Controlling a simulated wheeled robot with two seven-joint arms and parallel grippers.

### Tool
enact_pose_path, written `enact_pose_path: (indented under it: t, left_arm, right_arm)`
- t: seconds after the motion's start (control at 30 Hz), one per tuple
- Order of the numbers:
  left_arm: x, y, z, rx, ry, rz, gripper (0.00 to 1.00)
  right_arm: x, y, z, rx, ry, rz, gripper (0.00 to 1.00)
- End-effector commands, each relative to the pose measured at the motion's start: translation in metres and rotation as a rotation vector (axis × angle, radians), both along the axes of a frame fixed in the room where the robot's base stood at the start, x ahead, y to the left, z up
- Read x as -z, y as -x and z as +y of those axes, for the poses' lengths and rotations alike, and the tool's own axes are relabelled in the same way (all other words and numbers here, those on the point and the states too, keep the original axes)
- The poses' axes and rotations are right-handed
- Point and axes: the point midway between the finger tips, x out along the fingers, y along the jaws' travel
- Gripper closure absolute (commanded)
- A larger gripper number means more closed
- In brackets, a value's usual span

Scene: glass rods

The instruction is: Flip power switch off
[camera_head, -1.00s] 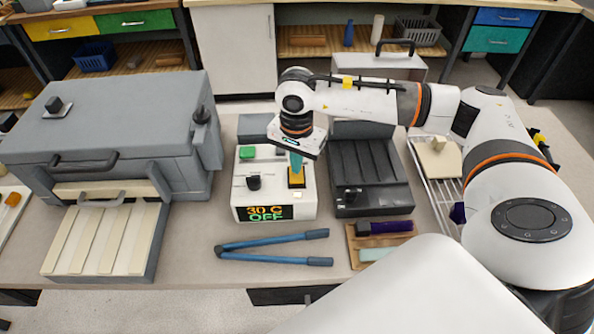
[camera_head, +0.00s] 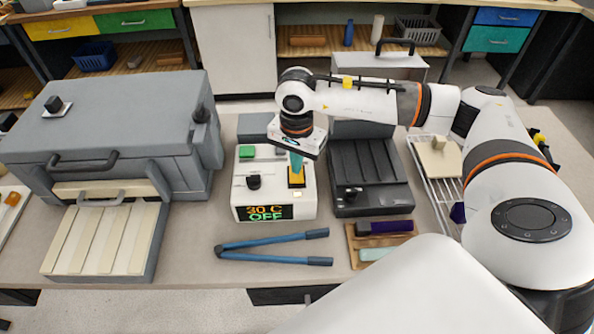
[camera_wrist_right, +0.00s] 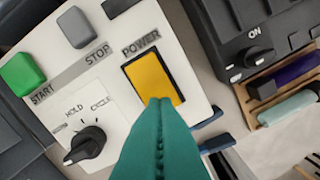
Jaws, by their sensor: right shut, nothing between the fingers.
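The white control box (camera_head: 244,208) stands on the bench in the middle of the head view. Its display (camera_head: 264,213) reads a temperature, with "OFF" below it. The yellow power switch (camera_head: 297,182) is on the box's right side; in the right wrist view the yellow switch (camera_wrist_right: 150,76) sits under the label "POWER". My right gripper (camera_head: 296,168) points down at the switch, its teal fingers shut and empty. In the right wrist view the fingertips (camera_wrist_right: 159,101) are at the lower edge of the switch, seeming to touch it. My left gripper is out of view.
A green start button (camera_wrist_right: 22,74), a grey stop button (camera_wrist_right: 74,28) and a black knob (camera_wrist_right: 86,144) share the panel. A dark device (camera_head: 370,175) stands right of the box, a grey furnace (camera_head: 110,125) left. Blue tongs (camera_head: 272,242) lie in front.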

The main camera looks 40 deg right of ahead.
Motion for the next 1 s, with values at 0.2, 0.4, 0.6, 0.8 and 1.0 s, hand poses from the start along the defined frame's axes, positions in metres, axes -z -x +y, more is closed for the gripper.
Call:
enact_pose_path:
  t: [0.2,0.4,0.6,0.8,1.0]
  left_arm:
    - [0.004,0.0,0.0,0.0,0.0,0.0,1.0]
    - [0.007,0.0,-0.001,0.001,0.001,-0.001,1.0]
    - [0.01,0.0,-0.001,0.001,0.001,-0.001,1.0]
    - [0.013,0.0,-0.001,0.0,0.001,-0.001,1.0]
    - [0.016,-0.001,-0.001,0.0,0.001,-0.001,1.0]
  right_arm:
    - [0.004,0.0,0.0,0.0,0.0,0.0,1.0]
    - [0.007,0.0,0.0,0.0,0.0,0.0,1.0]
    - [0.01,0.0,0.0,0.0,0.0,0.0,1.0]
    - [0.013,0.0,0.0,0.0,0.0,0.0,1.0]
    - [0.016,0.0,0.0,0.0,0.0,0.0,1.0]
